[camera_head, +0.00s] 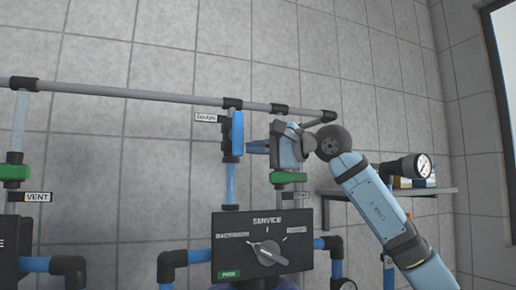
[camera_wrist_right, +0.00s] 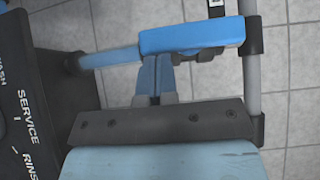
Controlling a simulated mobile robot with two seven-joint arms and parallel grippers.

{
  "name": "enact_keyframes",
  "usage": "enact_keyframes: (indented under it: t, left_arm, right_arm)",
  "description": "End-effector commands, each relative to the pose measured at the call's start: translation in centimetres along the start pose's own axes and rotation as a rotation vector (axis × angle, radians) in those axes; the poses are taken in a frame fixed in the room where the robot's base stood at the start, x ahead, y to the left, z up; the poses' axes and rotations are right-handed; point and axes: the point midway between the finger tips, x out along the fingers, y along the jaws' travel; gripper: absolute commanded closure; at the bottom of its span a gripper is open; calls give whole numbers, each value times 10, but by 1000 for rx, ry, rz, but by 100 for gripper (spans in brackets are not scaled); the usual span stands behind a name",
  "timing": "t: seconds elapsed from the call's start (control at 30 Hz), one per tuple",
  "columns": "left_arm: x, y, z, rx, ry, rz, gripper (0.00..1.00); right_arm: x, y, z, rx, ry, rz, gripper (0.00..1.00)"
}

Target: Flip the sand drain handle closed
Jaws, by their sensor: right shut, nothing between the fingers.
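The blue drain handle (camera_head: 237,133) stands upright on a vertical pipe, beside the DRAIN label (camera_head: 206,118). In the right wrist view the same handle (camera_wrist_right: 190,37) is a long blue bar lying in line with its pipe. My right gripper (camera_head: 250,147) comes in from the right with its fingers together and nothing between them. In the right wrist view its blue fingertips (camera_wrist_right: 155,58) are at the long side of the handle, very close; I cannot tell whether they touch. My left gripper is not in view.
A grey pipe (camera_head: 150,95) runs across above. A black panel with a SERVICE selector knob (camera_head: 267,252) sits below. A green valve handle (camera_head: 288,177) is just under my right wrist. A gauge (camera_head: 423,166) and a shelf (camera_head: 435,191) are to the right.

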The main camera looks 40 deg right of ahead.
Motion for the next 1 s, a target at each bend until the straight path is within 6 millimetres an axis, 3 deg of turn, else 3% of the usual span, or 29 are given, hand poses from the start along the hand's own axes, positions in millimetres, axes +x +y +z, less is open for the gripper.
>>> enact_keyframes:
  t: [1.0]
  left_arm:
    - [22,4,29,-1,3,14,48]
  right_arm:
    - [6,12,6,143,-2,-143,100]
